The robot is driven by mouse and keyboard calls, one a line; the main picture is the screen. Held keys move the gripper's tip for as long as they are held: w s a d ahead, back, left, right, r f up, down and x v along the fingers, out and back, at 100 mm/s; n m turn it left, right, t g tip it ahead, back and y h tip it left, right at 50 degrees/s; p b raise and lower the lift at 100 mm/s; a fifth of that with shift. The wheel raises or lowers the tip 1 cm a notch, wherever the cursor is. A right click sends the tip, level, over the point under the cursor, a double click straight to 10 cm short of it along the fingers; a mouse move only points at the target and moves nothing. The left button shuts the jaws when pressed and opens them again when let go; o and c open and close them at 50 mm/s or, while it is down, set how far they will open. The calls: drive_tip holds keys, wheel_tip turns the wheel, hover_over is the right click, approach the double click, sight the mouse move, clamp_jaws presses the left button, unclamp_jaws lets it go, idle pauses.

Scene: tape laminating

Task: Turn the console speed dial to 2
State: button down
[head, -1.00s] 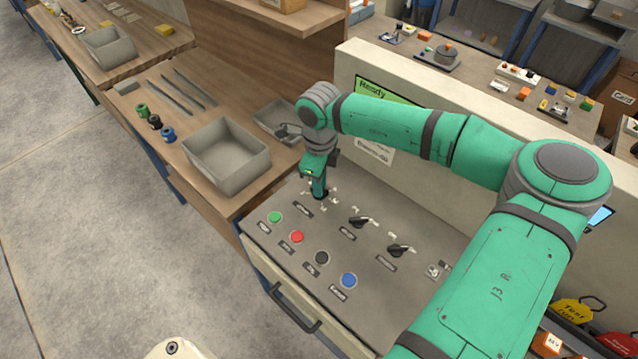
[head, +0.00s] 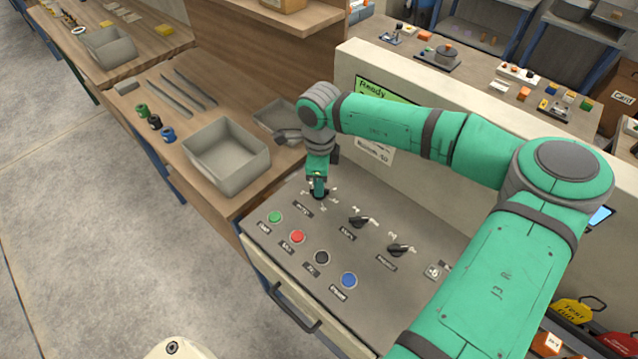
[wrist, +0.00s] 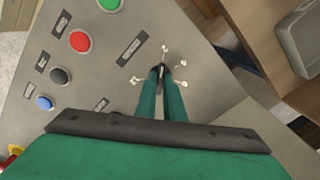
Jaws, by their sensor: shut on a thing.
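My gripper (head: 319,190) points down at the console panel (head: 300,262) and is shut on the dark dial at its far left. In the wrist view, the two green fingertips (wrist: 162,72) close around this dial (wrist: 161,67), of which only a small dark part shows. Small white scale marks (wrist: 182,65) fan around it. The numbers are too small to read, and the fingers hide where the pointer stands. The label beside the dial (wrist: 129,46) is not legible.
Two more black dials, a middle one (head: 361,221) and a right one (head: 400,250), sit on the panel. Green (head: 275,217), red (head: 297,237), black (head: 322,257) and blue (head: 348,280) buttons line the front. A grey bin (head: 226,157) stands left; the screen (head: 385,90) is behind.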

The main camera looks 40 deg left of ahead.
drive_tip(key=c, duration=1.9)
unclamp_jaws()
drive_tip(key=shift+o, duration=0.2)
drive_tip(key=shift+r, duration=0.1)
wheel_tip(320, 180, up, 11)
drive_tip(key=shift+f, duration=0.2)
